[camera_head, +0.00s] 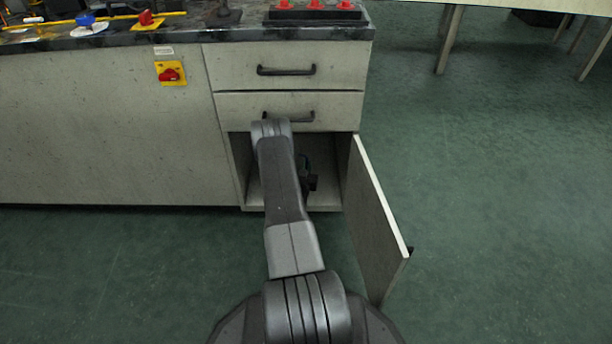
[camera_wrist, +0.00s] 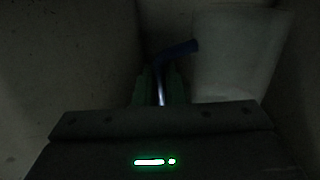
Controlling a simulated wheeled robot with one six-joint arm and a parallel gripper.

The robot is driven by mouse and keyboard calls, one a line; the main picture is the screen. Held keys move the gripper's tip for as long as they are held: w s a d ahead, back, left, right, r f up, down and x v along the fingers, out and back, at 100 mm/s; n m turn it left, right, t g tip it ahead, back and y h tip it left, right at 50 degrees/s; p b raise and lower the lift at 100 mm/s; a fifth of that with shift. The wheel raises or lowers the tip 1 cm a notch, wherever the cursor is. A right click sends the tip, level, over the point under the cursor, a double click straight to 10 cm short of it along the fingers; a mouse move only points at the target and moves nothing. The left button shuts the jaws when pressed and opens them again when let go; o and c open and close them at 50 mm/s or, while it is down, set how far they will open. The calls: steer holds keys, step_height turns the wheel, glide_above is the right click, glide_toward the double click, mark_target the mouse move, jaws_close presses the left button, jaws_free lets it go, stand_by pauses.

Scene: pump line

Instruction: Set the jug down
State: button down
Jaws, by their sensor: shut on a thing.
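The jug (camera_wrist: 236,55) is a pale, whitish vessel on the right of the dark wrist view. A blue handle (camera_wrist: 180,50) reaches from its left side down between my gripper's fingers. My gripper (camera_wrist: 160,86) is shut on this handle. In the head view my arm reaches into the open lower cupboard (camera_head: 254,180), below two drawers. A dark part of my gripper (camera_head: 309,180) shows inside it, and the jug is hidden there. I cannot tell whether the jug's base touches the cupboard floor.
The cupboard door (camera_head: 378,215) stands open on the right, close beside my arm. Two shut drawers (camera_head: 340,72) with dark handles lie above the opening. The counter (camera_head: 200,34) runs along the top. Green floor (camera_head: 480,200) is clear to the right.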

steer(key=shift+f+b, duration=0.5)
steer(key=shift+f, duration=1.05)
steer(key=shift+f, duration=0.15)
steer(key=shift+f, duration=0.45)
steer(key=c, duration=1.5)
jaws_free()
steer(key=shift+r, duration=0.1)
steer(key=shift+r, duration=0.3)
steer(key=s+a+p, duration=0.2)
steer(key=s+p, duration=0.1)
steer(key=s, duration=0.8)
steer(key=shift+s+a+r+p, duration=0.15)
steer(key=shift+s+r+p, duration=0.05)
steer(key=shift+s+p, duration=0.2)
